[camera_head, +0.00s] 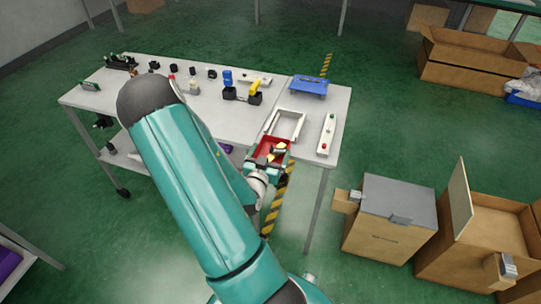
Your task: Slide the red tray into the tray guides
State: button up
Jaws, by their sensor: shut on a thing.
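The red tray (265,151) is at the near right part of the table, with small yellowish and dark things in it. My gripper (269,162) is at the tray's near side and shut on it. My wrist and arm partly hide the gripper and the tray's near edge. The white tray guides (287,124) form a frame on the table just beyond the tray, open space between their rails. The tray is at or close to their near end; I cannot tell whether it touches them.
The table (334,105) also bears a white strip with buttons (326,134) right of the guides, a blue fixture (308,86) behind them, and blue and yellow levers (242,90) to the left. A grey-topped box (390,219) and open cardboard boxes (478,240) stand on the floor at right.

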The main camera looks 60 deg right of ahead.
aim_at(277, 139)
jog(key=shift+w+d, duration=0.2)
jog(key=shift+d, duration=1.05)
jog(key=shift+w+d, duration=0.15)
jog(key=shift+d, duration=1.1)
jog(key=shift+w+d, duration=0.3)
jog(key=shift+d, duration=1.55)
jog(key=shift+w+d, duration=0.25)
jog(key=shift+d, duration=1.6)
jog(key=shift+w+d, duration=0.3)
jog(key=shift+d, duration=1.55)
jog(key=shift+a, duration=0.1)
